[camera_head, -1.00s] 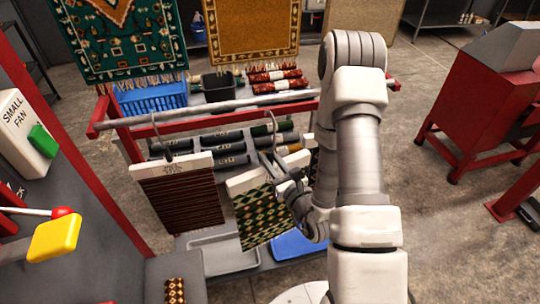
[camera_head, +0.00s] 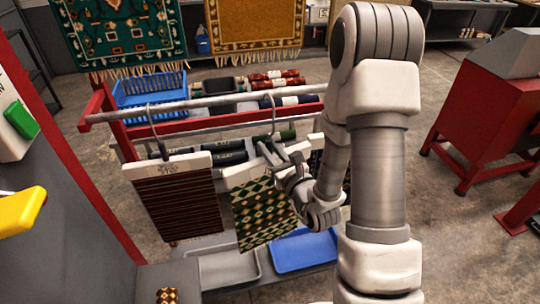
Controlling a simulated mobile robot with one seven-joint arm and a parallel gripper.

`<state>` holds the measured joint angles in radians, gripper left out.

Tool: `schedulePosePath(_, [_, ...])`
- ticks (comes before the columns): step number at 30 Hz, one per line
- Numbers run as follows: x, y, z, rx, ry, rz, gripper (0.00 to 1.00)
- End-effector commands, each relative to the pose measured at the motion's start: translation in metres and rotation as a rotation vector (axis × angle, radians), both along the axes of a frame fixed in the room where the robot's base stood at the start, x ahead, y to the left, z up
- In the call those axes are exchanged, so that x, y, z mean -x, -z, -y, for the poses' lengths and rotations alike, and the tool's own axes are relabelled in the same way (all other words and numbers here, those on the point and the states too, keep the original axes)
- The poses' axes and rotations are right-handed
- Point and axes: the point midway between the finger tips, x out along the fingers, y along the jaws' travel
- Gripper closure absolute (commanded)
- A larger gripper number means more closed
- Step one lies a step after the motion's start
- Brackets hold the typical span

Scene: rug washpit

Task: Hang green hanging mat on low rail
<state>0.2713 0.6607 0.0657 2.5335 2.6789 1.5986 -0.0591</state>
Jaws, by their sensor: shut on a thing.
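The green hanging mat (camera_head: 263,212) has a cream and dark diamond pattern and hangs from a white header bar. Its dark hook (camera_head: 273,118) rises to the grey low rail (camera_head: 205,104), and the hook's top overlaps the rail in the picture. I cannot tell whether it rests over the rail or is just in front of it. My gripper (camera_head: 270,154) is shut on the mat's hanger near the base of the hook. My arm hides the right part of the rail.
A brown striped mat (camera_head: 178,207) hangs by its hook from the rail, just left of the green one. Another dark mat is partly behind my arm. Below are a grey tray (camera_head: 228,268) and a blue tray (camera_head: 302,251). A blue basket (camera_head: 150,90) and rolled rugs lie behind the rail.

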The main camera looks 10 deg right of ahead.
Motion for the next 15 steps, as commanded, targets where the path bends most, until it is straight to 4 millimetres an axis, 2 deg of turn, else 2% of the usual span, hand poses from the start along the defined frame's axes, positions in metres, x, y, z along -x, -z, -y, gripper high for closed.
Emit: schedulePosePath(15, [-0.042,-0.003,0.000,-0.001,-0.002,0.003,1.00])
